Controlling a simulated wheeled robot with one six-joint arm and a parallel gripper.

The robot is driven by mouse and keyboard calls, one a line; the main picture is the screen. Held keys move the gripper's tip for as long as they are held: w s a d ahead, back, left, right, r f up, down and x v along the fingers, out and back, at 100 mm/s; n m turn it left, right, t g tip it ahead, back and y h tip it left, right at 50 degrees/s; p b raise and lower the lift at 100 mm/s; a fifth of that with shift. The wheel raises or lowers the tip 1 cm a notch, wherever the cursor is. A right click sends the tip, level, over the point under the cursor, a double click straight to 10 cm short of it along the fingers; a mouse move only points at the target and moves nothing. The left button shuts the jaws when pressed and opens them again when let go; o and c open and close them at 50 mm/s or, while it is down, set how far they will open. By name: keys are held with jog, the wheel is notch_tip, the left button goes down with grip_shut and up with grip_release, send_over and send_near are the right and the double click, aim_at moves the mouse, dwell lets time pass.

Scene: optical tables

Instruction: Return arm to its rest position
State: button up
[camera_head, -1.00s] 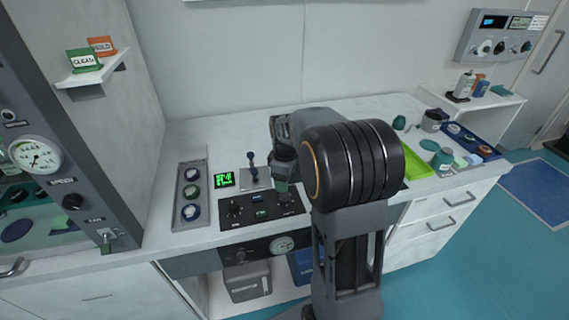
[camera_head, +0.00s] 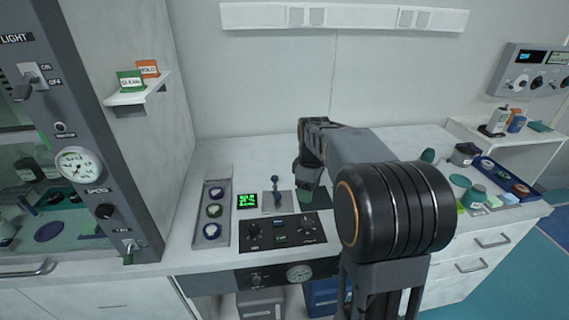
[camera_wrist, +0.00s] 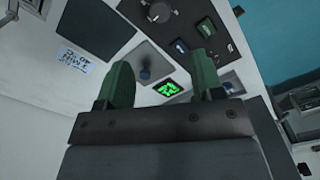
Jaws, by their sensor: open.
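My gripper (camera_wrist: 160,85) shows in the wrist view with its two green fingers apart and nothing between them. In the head view my gripper (camera_head: 305,197) hangs above the bench, just right of a small joystick (camera_head: 276,190) and behind a black control panel (camera_head: 282,233). My arm is raised and bent, with its large dark joint over the right part of the bench. The wrist view also shows the joystick (camera_wrist: 145,73) and a green-lit display (camera_wrist: 168,88) beyond the fingers.
A tray with several round knobs (camera_head: 229,234) lies left of the green display (camera_head: 247,201). A dark cabinet with a gauge (camera_head: 79,167) stands at the left. A blue tray (camera_head: 507,184) and small containers stand at the right.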

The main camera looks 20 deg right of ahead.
jog(key=s+a+m+t, duration=0.1)
jog(key=s+a+m, duration=0.3)
jog(key=s, duration=0.4)
jog(key=s+a+m+t, duration=0.2)
jog(key=s+a+m, duration=0.3)
jog(key=s, duration=0.3)
jog(key=shift+a+f+t+p, duration=0.15)
jog(key=shift+a+t+p, duration=0.15)
jog(key=shift+a+p, duration=0.15)
jog(key=shift+c, duration=0.4)
dwell(0.9)
